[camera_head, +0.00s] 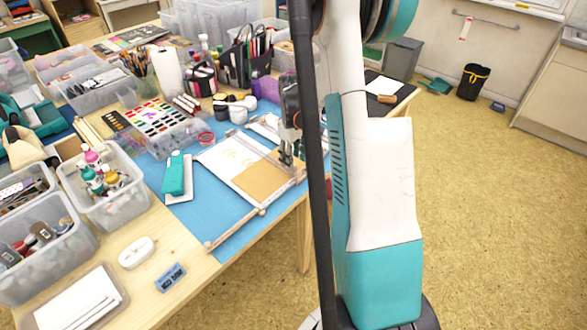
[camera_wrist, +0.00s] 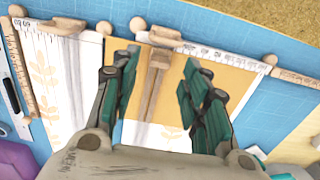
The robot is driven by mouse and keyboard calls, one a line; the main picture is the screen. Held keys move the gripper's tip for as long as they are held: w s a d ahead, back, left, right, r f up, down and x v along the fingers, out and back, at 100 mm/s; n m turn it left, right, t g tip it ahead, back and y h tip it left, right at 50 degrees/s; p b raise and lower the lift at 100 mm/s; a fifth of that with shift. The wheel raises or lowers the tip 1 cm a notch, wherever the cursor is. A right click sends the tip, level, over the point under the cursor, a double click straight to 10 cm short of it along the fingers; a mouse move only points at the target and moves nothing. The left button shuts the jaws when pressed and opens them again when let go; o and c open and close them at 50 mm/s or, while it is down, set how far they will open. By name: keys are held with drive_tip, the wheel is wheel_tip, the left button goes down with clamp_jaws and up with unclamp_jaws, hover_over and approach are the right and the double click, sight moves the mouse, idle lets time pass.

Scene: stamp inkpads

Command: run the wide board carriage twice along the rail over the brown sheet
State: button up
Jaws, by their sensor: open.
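The brown sheet (camera_head: 265,182) lies on the blue mat beside a white patterned sheet (camera_head: 228,152); in the wrist view the brown sheet (camera_wrist: 135,57) shows behind my fingers. A rail with ruler marks (camera_wrist: 225,56) runs along its far edge in that view. A wooden T-shaped carriage piece (camera_wrist: 155,78) stands between my fingers, with a gap on each side. A second wooden carriage piece (camera_wrist: 52,26) sits on the rail at left. I cannot tell which is the wide one. My gripper (camera_wrist: 160,62) is open; in the head view my gripper (camera_head: 286,157) is over the sheet's right side.
A teal block (camera_head: 173,174) lies left of the sheets on the blue mat (camera_head: 198,212). A paint set (camera_head: 160,122), a bin of bottles (camera_head: 103,185) and other containers crowd the left and back. A wooden rod (camera_head: 233,229) lies in front.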

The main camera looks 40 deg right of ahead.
drive_tip(key=shift+f+b, duration=0.45)
drive_tip(key=shift+f, duration=1.25)
clamp_jaws()
